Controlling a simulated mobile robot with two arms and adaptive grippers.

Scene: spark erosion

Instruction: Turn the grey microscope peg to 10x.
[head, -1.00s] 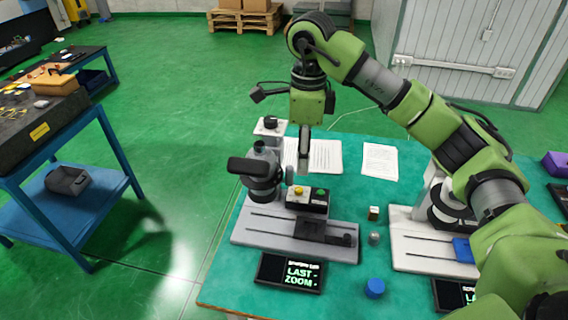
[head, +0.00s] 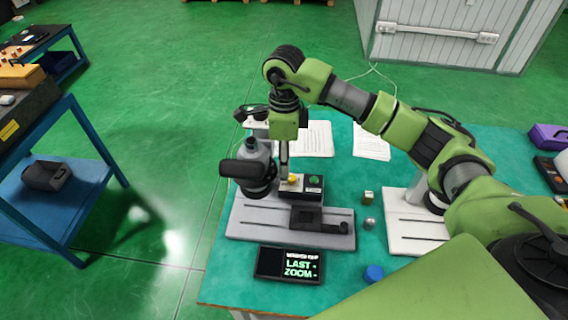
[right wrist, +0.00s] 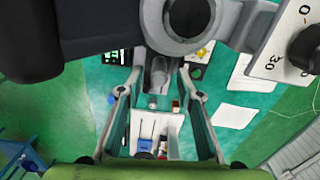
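The grey microscope (head: 252,165) stands on a grey base (head: 250,218) at the table's left side. Its small grey peg (right wrist: 158,74) sticks out below the dark round housing in the right wrist view. My right gripper (head: 284,171) points down just right of the microscope body. In the right wrist view its two fingers (right wrist: 158,66) stand on either side of the peg, with what looks like a gap; contact is not clear. In the head view the peg is not clearly visible. A display (head: 290,264) in front reads "LAST ZOOM -". My left gripper is out of view.
A black box with yellow and green buttons (head: 302,187) sits close to my right gripper. A blue cap (head: 373,273) and a small metal ball (head: 369,223) lie between. A white panel with a black knob (right wrist: 306,46) is nearby.

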